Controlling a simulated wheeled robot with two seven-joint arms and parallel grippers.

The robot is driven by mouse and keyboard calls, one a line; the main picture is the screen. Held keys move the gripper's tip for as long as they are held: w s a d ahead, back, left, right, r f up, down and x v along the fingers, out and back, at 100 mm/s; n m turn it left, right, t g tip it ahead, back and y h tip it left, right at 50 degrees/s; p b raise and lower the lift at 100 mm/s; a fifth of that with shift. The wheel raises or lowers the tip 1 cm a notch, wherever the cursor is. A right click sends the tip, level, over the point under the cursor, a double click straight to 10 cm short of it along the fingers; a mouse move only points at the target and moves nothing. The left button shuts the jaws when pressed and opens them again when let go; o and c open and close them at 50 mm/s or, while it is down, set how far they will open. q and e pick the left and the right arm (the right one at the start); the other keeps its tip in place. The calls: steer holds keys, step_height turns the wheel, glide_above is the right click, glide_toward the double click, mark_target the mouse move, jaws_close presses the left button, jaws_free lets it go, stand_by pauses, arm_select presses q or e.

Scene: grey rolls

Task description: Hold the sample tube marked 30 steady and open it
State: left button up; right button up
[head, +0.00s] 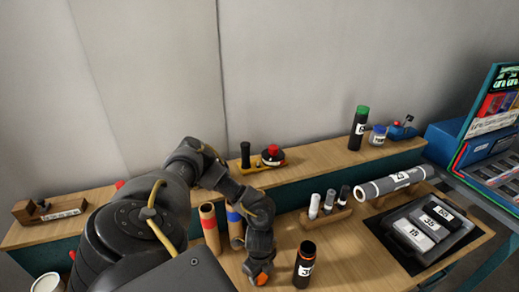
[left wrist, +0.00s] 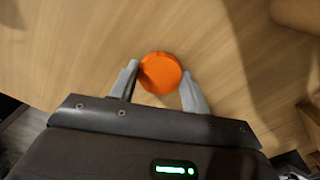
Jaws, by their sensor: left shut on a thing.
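The sample tube (head: 304,266) stands upright on the wooden table at the front. It is black with an orange ring at its top and a white label; I read a 3, and the rest is unclear. The top inside the ring looks dark. My left gripper (head: 260,272) is to the left of the tube, apart from it, pointing down. It is shut on an orange cap (head: 262,279). In the left wrist view, the round orange cap (left wrist: 160,73) sits between the two grey fingers (left wrist: 160,90) above bare wood. My right gripper is not in view.
Two cardboard tubes (head: 209,228) stand behind my left arm. A wooden rack with small vials (head: 314,206), a lying grey roll (head: 393,185) and a black tray with numbered blocks (head: 414,235) are to the right. A raised shelf (head: 320,157) runs along the back.

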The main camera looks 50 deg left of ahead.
arm_select(q)
steer(key=shift+f, duration=0.2)
steer(key=shift+f, duration=0.2)
steer(key=o, duration=1.1)
steer(key=shift+r, duration=0.1)
step_height(320, 180, up, 12)
steer(key=shift+r, duration=0.1)
